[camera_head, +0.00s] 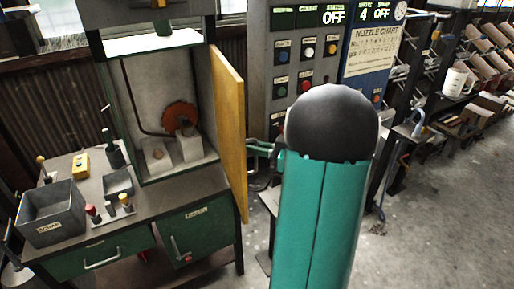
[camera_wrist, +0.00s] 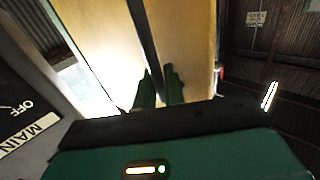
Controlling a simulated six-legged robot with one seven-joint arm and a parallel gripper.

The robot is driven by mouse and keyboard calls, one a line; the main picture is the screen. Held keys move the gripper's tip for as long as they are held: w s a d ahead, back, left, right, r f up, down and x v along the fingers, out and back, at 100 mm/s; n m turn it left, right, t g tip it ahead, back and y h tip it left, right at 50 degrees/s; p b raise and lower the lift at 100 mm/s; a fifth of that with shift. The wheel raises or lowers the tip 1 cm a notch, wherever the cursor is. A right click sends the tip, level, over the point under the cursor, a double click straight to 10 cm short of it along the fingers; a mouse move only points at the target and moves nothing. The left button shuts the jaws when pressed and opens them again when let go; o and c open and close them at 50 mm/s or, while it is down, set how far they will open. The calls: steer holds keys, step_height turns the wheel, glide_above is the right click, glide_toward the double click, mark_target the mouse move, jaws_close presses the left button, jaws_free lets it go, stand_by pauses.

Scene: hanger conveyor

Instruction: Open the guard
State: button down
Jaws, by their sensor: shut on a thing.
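The guard (camera_head: 229,125) is a yellow panel at the right side of the machine enclosure. It stands swung outward, so the enclosure front is uncovered and a red-orange wheel (camera_head: 180,117) shows inside. My gripper (camera_head: 256,148) is at the guard's right face, partly hidden by my arm. In the wrist view its two green fingers (camera_wrist: 160,88) are close together at a dark upright bar (camera_wrist: 146,35) in front of the yellow guard (camera_wrist: 190,45). The gripper is shut on this bar, which looks like the guard's handle. The exact contact is dark and hard to see.
A control panel (camera_head: 268,60) with buttons stands close right of the guard. A green workbench (camera_head: 110,250) carries a grey scrap bin (camera_head: 50,212), a yellow box (camera_head: 81,166) and small knobs. Racks stand farther right. Open concrete floor (camera_head: 440,230) lies at the lower right.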

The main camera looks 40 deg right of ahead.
steer(key=shift+a, duration=0.1)
steer(key=c, duration=1.6)
jaws_free()
steer(key=shift+w, duration=0.1)
steer(key=v, duration=1.4)
